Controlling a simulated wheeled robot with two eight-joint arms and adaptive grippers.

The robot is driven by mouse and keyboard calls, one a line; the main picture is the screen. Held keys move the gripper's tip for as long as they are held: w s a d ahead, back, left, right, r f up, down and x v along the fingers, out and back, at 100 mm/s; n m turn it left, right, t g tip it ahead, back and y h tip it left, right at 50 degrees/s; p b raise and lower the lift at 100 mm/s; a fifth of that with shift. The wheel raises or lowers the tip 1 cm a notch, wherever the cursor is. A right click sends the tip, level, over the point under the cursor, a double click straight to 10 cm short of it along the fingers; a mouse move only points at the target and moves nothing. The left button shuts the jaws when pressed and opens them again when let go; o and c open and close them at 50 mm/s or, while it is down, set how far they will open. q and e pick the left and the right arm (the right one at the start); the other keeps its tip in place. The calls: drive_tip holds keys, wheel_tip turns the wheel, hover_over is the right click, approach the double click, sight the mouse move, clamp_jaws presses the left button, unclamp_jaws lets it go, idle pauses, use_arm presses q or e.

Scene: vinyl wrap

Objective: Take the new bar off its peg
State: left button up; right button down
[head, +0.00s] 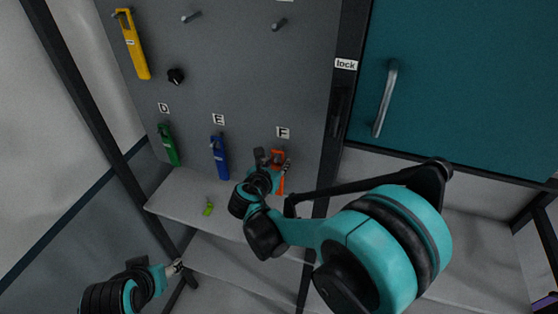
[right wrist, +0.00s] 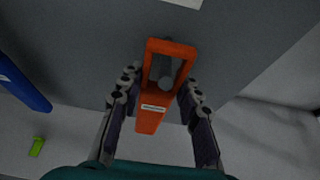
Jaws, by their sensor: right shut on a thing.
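An orange bar (head: 280,183) hangs under the label F on the grey panel. The right wrist view shows its upper loop (right wrist: 170,62) around a grey peg (right wrist: 165,82) and a small white label on its body. My right gripper (head: 272,160) is at this bar, also seen in the right wrist view (right wrist: 152,100), with its fingers shut on the bar's two sides below the loop. Print on the bar's label is too small to read. My left gripper (head: 174,267) is low at the left, away from the bars; its finger opening is unclear.
A blue bar (head: 219,157) hangs under E, a green bar (head: 168,145) under D and a yellow bar (head: 135,45) higher up. Bare pegs and a black knob (head: 176,76) stick out. A small green piece (head: 208,209) lies on the shelf (head: 180,200). A teal door (head: 460,90) is at right.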

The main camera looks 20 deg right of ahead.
use_arm(q)
drive_tip(key=shift+f+b, duration=0.35)
use_arm(e)
drive_tip(key=s+a, duration=0.6)
drive_tip(key=s, duration=0.3)
drive_tip(key=shift+s+a, duration=0.25)
drive_tip(key=shift+s, duration=0.1)
idle(0.4)
